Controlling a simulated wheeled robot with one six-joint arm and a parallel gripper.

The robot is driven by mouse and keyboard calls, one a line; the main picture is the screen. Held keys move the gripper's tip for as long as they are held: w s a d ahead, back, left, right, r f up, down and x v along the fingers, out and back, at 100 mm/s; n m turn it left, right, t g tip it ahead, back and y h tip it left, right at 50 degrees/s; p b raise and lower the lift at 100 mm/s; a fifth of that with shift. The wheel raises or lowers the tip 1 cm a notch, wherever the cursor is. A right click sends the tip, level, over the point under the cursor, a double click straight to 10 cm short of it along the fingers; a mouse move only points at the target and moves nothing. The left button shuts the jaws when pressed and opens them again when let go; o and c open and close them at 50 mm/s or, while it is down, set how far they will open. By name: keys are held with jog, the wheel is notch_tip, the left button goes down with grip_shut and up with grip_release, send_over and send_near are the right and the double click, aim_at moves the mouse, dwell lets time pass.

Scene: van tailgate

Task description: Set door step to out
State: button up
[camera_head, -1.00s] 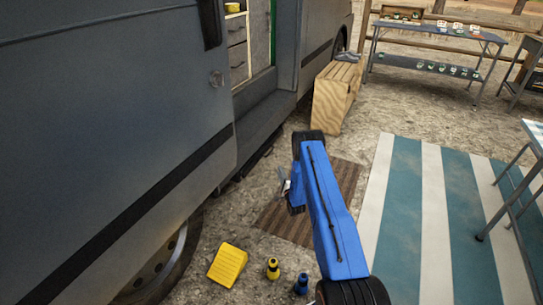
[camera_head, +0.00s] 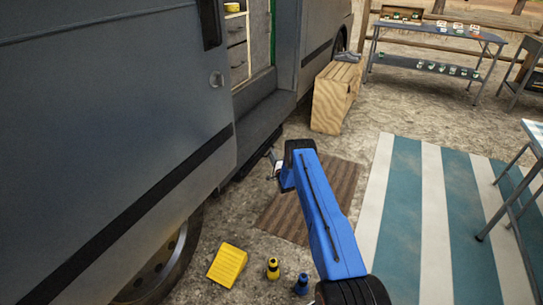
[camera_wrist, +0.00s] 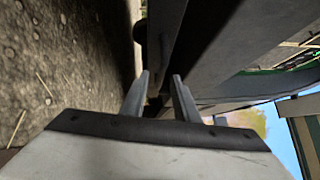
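The door step (camera_head: 254,160) shows as a thin dark strip low under the van's doorway sill (camera_head: 262,125). It lies close in against the van's side. My gripper (camera_head: 273,160) is low beside the van, near this strip; my blue arm partly hides it in the head view. In the wrist view my gripper (camera_wrist: 161,76) has its two fingers apart, with a gap between the tips. A dark long edge under the van (camera_wrist: 166,40) lies ahead of the fingertips. I cannot tell whether the fingers touch it.
A wooden box (camera_head: 333,98) stands by the van past the doorway. A brown mat (camera_head: 290,215) lies under my arm. A yellow wheel chock (camera_head: 227,265) and two small bottles sit near the wheel. A striped rug (camera_head: 435,190) and tables are at right.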

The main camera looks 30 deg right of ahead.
jog(key=shift+w+d+r, duration=0.15)
jog(key=shift+w, duration=0.75)
grip_shut()
jog(key=s+d, duration=1.2)
jog(key=s, duration=0.3)
jog(key=shift+s, duration=0.2)
grip_release()
jog(key=shift+s+d, duration=0.1)
jog(key=s+a+f, duration=0.2)
jog(key=s, duration=1.5)
jog(key=shift+a+f, duration=0.2)
